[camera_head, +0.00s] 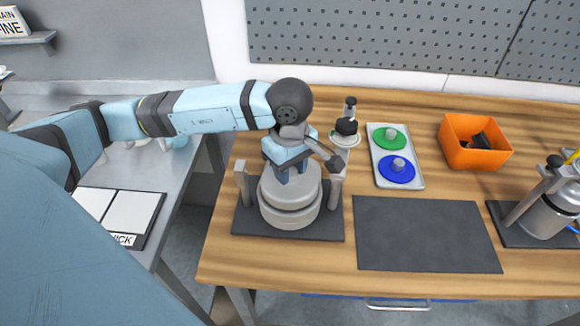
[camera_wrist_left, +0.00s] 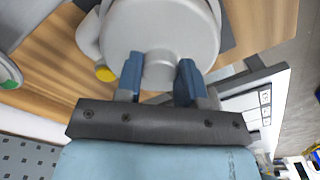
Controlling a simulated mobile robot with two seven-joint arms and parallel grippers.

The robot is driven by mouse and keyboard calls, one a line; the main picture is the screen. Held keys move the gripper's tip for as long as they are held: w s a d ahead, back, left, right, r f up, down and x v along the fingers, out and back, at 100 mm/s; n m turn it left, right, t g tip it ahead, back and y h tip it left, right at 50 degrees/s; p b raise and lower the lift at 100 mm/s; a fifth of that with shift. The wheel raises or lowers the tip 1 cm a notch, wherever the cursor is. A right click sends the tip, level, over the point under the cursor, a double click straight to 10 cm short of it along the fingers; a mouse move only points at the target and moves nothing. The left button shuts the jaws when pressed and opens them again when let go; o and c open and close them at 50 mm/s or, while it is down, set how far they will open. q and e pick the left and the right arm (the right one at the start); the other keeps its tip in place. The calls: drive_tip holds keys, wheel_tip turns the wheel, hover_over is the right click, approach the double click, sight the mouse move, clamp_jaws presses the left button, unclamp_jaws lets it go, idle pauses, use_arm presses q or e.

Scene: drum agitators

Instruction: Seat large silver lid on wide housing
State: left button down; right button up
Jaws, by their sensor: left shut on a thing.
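My left gripper (camera_head: 290,170) points down over the wide housing (camera_head: 288,218) and is shut on the knob of the large silver lid (camera_head: 306,184). In the left wrist view, the blue fingers (camera_wrist_left: 158,80) stand on both sides of the knob, and the round lid (camera_wrist_left: 160,28) fills the top middle. The lid is over the housing's top and looks about level. I cannot tell whether it touches the rim all round. The gripper hides part of the lid. My right gripper is not in view.
The housing stands on a dark mat (camera_head: 246,225) between two grey posts. To the right are a tray (camera_head: 408,180) with green and blue lids, an orange bin (camera_head: 463,156), a bare dark mat (camera_head: 425,235) and another silver vessel (camera_head: 545,215). A black-topped item (camera_head: 346,130) stands behind.

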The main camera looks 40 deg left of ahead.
use_arm(q)
drive_tip(key=shift+b, duration=0.4)
idle(0.5)
drive_tip(key=shift+f+b, duration=0.2)
drive_tip(key=shift+b, duration=0.15)
drive_tip(key=shift+f+b, duration=0.25)
drive_tip(key=shift+b, duration=0.1)
drive_tip(key=shift+f+b, duration=0.3)
drive_tip(key=shift+b, duration=0.4)
idle(0.5)
idle(0.4)
drive_tip(key=c, duration=0.7)
unclamp_jaws()
drive_tip(key=shift+o, duration=0.2)
